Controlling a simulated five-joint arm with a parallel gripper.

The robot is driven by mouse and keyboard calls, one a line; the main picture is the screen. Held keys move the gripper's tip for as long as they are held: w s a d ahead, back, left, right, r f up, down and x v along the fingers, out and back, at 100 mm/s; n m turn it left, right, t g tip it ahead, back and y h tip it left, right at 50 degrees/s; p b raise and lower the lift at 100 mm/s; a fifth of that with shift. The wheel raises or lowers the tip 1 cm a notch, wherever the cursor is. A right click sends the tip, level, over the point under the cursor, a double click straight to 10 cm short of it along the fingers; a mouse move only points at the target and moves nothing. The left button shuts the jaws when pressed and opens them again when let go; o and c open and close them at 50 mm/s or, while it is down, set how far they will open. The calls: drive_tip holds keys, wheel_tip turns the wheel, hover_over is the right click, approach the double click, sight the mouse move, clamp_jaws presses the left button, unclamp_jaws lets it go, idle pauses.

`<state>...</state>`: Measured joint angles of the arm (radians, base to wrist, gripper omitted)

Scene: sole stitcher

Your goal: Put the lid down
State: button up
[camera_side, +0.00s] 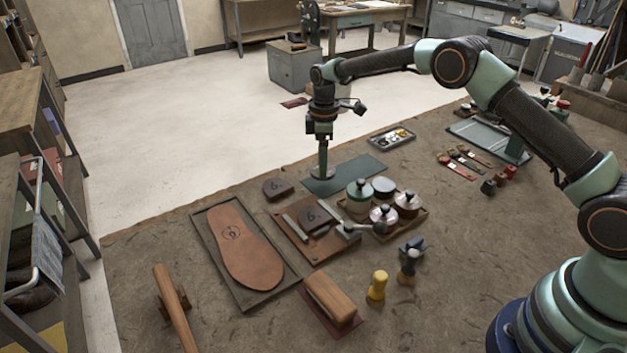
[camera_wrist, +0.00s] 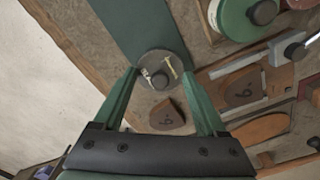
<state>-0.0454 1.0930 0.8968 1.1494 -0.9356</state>
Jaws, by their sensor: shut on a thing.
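The lid (camera_wrist: 158,60) is a round grey disc with a dark knob in the wrist view. My gripper (camera_wrist: 160,73) is shut on it, with one green fingertip at each side. In the side view my gripper (camera_side: 322,172) points straight down, with the lid (camera_side: 323,176) at its tips over the left part of the dark green mat (camera_side: 362,171). I cannot tell whether the lid touches the mat or is just above it. Several jars stand to the right of the lid in a wooden tray (camera_side: 420,220); one is a green-lidded jar (camera_side: 359,192).
A brown block (camera_side: 278,188) marked with a figure lies close left of the lid. A shoe sole (camera_side: 240,245) rests in a tray at left. A small parts tray (camera_side: 392,137) is behind. The mat's right part is bare.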

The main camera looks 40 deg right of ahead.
drive_tip(key=shift+f, duration=1.95)
drive_tip(key=shift+f, duration=0.15)
drive_tip(key=o, duration=1.2)
drive_tip(key=shift+o, duration=0.2)
